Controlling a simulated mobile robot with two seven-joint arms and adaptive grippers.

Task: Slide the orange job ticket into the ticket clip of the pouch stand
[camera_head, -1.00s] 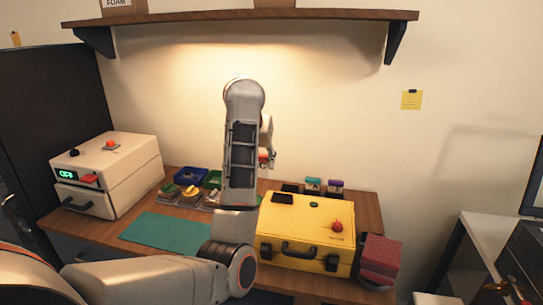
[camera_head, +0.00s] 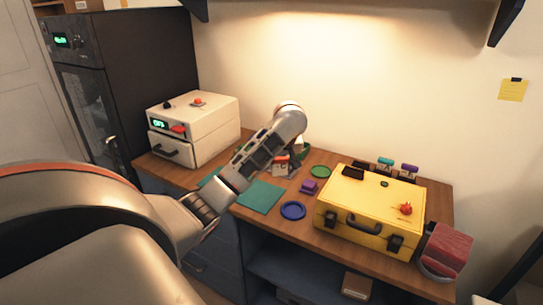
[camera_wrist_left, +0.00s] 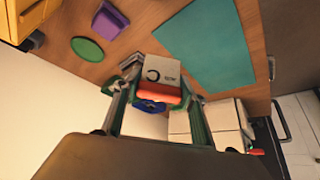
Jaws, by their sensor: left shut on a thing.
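My left gripper (camera_wrist_left: 158,100) is shut on an orange-red piece (camera_wrist_left: 160,93), which I take to be the orange job ticket. A white panel printed with a black "C" (camera_wrist_left: 165,72) adjoins it; I cannot tell whether it is part of the ticket. In the head view, my left arm reaches over the table's back middle, and a small white and orange-red patch (camera_head: 281,161) shows below its wrist. The fingers there are mostly hidden. I cannot make out the pouch stand or its ticket clip with certainty. My right gripper is not in view.
The yellow case (camera_head: 370,208) stands right of the arm. A purple block (camera_head: 309,187), blue disc (camera_head: 293,211) and green disc (camera_head: 320,172) lie nearby. The white drawer unit (camera_head: 195,128) stands left. The teal mat (camera_head: 259,196) has bare space. A dark red block (camera_head: 448,246) is far right.

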